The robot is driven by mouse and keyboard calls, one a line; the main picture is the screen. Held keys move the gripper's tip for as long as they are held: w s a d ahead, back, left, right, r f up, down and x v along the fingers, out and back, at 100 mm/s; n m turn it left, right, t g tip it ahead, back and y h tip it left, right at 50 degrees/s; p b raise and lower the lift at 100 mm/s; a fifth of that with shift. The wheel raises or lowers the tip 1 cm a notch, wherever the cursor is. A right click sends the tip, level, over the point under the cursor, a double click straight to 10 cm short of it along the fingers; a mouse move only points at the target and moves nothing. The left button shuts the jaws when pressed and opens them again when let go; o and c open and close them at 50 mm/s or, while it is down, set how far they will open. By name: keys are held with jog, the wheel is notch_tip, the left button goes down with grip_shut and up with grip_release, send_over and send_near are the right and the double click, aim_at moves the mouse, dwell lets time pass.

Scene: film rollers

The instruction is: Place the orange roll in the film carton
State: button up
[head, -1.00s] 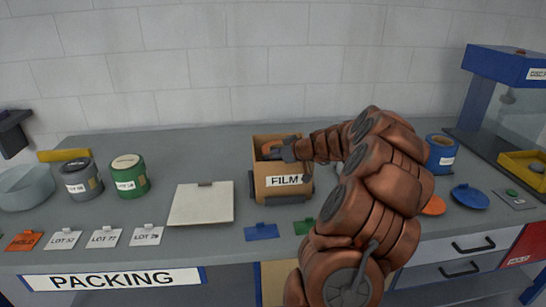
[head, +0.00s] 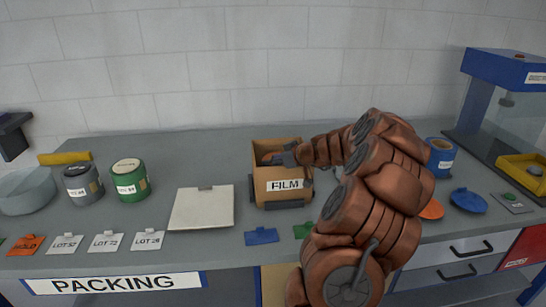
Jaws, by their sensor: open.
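The film carton (head: 263,190) is an open brown box with a white FILM label, standing near the middle of the bench in dark holders. My gripper (head: 284,160) is at the carton's mouth, reaching in from the right, with its fingers open. The fingers are small and partly lost against the carton. I cannot make out the orange roll clearly; the inside of the carton is mostly shaded and hidden by its front wall and my gripper. A flat orange disc (head: 432,209) lies on the bench to the right of my arm.
A grey roll (head: 83,188) and a green roll (head: 130,188) stand at the left, a blue roll (head: 440,166) at the right behind my arm. A pale board (head: 201,211) lies left of the carton. Lot tags line the front edge. A blue-topped case (head: 505,68) stands far right.

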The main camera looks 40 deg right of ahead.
jog(key=b+v, duration=0.1)
jog(key=v, duration=1)
jog(key=shift+r+b, duration=0.3)
jog(key=shift+r, duration=0.15)
jog(key=w+a+n+g+y, duration=0.1)
jog(key=w+a+g+y, duration=0.15)
jog(key=a, duration=1.05)
jog(key=s+a+f+n+g+y, duration=0.1)
jog(key=s+a+g, duration=0.2)
jog(key=a, duration=0.8)
jog(key=s+a+f+g+y, duration=0.1)
jog(key=s+a+f+g, duration=0.1)
jog(key=a, duration=1)
jog(key=s+a+f+g+h, duration=0.2)
jog(key=s+a+f+g, duration=0.15)
jog(key=s+a, duration=0.55)
jog(key=s+d+f+m+g+h, duration=0.1)
jog(key=s+h, duration=0.1)
jog(key=s, duration=0.5)
jog(key=s+d+f+m+g+h, duration=0.1)
jog(key=s+d+m, duration=0.1)
jog(key=s, duration=0.6)
jog(key=shift+s+f+g+h, duration=0.25)
jog(key=shift+f+g+h, duration=0.1)
jog(key=shift+g, duration=0.05)
